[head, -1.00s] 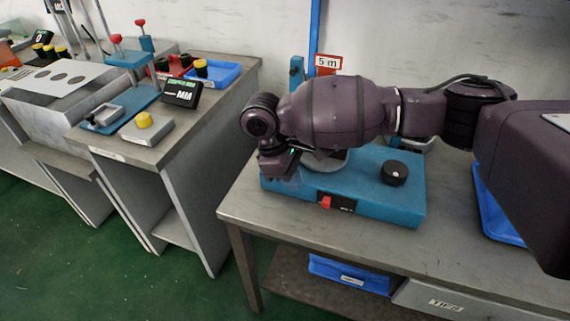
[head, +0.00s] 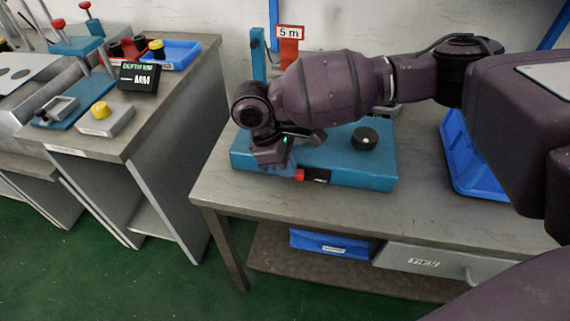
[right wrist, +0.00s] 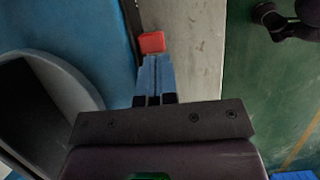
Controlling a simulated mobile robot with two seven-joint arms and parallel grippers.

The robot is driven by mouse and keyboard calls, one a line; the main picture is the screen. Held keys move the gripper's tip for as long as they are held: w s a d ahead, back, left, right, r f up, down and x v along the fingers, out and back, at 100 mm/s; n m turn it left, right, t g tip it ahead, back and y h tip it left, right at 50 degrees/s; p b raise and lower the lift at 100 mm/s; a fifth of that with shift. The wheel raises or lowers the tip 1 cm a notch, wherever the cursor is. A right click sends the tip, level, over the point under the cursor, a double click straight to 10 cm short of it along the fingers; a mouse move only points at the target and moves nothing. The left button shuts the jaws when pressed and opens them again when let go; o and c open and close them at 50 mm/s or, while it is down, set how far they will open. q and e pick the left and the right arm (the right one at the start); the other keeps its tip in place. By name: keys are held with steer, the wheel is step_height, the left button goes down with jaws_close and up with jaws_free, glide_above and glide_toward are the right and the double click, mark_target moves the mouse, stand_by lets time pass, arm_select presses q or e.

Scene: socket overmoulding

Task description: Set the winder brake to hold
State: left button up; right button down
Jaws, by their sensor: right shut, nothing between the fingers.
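The winder has a blue base (head: 365,175) on the grey bench, with a black knob (head: 364,138) on top. A small red brake lever (head: 300,175) sits on its front face, beside a dark label plate (head: 317,175). My right gripper (head: 291,172) is low at the front of the base, just left of the red lever. In the right wrist view its fingers (right wrist: 154,77) are shut and empty. The red lever (right wrist: 152,42) is just beyond the fingertips there; I cannot tell if they touch. My arm hides part of the winder. My left gripper is not in view.
A red "5 m" sign (head: 289,32) stands behind the winder. A blue tray (head: 460,165) lies to the right. A second bench (head: 150,120) with a depth display (head: 139,77) stands left, across a gap. The bench front right of the winder is clear.

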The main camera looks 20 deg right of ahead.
steer(key=s+d+p, duration=0.2)
steer(key=d, duration=0.1)
steer(key=shift+s+d+r, duration=0.1)
steer(key=shift+d+r, duration=0.05)
steer(key=shift+r, duration=0.25)
steer(key=shift+s+d+f+p, duration=0.25)
steer(key=shift+s+d+p, duration=0.05)
steer(key=shift+d+p, duration=0.1)
steer(key=shift+f, duration=0.2)
